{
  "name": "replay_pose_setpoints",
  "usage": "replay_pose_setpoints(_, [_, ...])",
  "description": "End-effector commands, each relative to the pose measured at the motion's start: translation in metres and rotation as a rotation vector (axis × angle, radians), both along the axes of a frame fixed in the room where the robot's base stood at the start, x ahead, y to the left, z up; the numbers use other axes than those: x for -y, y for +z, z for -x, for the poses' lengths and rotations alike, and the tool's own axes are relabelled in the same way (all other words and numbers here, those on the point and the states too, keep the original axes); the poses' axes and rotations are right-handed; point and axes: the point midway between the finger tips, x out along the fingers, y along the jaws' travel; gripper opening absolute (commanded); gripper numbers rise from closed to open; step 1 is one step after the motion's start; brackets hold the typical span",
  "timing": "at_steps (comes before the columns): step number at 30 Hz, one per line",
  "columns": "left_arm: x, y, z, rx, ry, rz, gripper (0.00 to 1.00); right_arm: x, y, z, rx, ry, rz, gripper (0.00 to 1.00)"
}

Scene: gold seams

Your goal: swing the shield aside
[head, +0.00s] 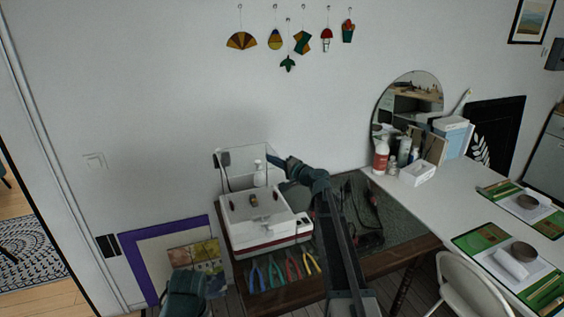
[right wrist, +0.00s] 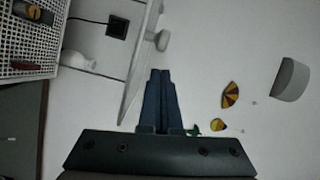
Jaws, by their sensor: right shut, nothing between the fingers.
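The glass grinder (head: 265,232), a white box with a red stripe, stands on the dark worktable. Its clear shield (head: 238,178) stands upright over the grinder's top. In the right wrist view the shield (right wrist: 137,75) is seen nearly edge-on, with a round grey knob (right wrist: 163,41) on its right face. My right gripper (head: 275,157) is shut and empty, at the shield's upper right edge. In the wrist view its fingertips (right wrist: 160,73) are close beside the shield; I cannot tell whether they touch. Part of my left arm shows low in the head view; its fingers are not visible.
A white bottle (head: 260,176) stands behind the shield. Soldering tools (head: 370,238) lie on the dark mat at right. A white table (head: 440,193) holds bottles and a mirror. Glass ornaments hang on the wall.

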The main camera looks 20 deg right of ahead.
Motion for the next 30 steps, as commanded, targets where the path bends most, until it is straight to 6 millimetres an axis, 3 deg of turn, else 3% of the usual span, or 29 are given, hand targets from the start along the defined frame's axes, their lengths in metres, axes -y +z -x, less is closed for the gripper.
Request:
replay_pose_setpoints(6, [0.0, -0.003, 0.0, 0.0, 0.0, 0.0, 0.5, -0.014, -0.003, 0.003, 0.0, 0.001, 0.0, 0.0])
replay_pose_setpoints(19, [0.0, -0.003, 0.0, 0.0, 0.0, 0.0, 0.5, -0.016, -0.003, 0.004, 0.0, -0.003, 0.0, 0.0])
replay_pose_setpoints(30, [0.0, -0.003, 0.0, 0.0, 0.0, 0.0, 0.5, -0.037, -0.003, 0.021, 0.0, -0.094, 0.0, 0.0])
